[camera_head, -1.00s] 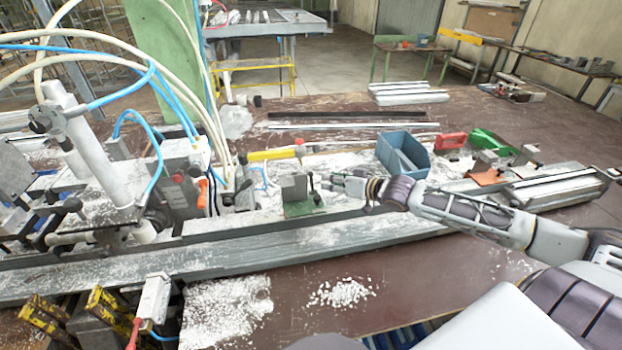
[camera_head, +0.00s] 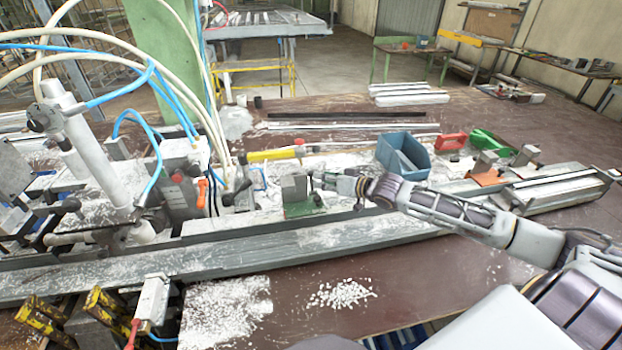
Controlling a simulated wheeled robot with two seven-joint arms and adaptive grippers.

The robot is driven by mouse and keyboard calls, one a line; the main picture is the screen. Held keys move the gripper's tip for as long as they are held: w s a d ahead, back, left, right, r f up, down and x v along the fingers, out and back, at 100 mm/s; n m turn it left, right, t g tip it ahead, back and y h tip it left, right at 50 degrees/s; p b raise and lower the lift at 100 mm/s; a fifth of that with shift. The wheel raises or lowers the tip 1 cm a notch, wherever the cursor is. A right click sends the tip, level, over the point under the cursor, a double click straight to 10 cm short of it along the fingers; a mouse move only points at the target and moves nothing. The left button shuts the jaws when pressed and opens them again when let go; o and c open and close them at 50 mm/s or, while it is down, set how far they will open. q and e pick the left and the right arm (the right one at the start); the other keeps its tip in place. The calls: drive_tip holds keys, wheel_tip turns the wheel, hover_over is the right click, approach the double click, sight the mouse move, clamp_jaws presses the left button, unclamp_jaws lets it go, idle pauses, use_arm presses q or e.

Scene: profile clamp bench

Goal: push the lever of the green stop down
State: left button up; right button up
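The green stop (camera_head: 299,210) stands on the long grey profile rail, left of the picture's middle on the right side. It has a green base and a grey block (camera_head: 294,188). Its lever (camera_head: 311,184) is a thin dark upright piece on the right side of the block, with a dark knob low beside it. My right gripper (camera_head: 322,179) comes in from the right, with its fingertips beside the lever's upper part. Whether they touch it I cannot tell. The fingers are too small to show their opening. My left gripper is not in view.
A blue bin (camera_head: 403,156) stands behind my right arm, with a red block (camera_head: 451,141) farther right. A yellow tool (camera_head: 272,155) lies behind the stop. The clamp machine with hoses fills the left. White chips (camera_head: 341,294) lie on the brown table in front.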

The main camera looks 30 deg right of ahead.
sight(311, 176)
drive_tip(key=shift+x, duration=3.3)
drive_tip(key=shift+c, duration=0.4)
clamp_jaws()
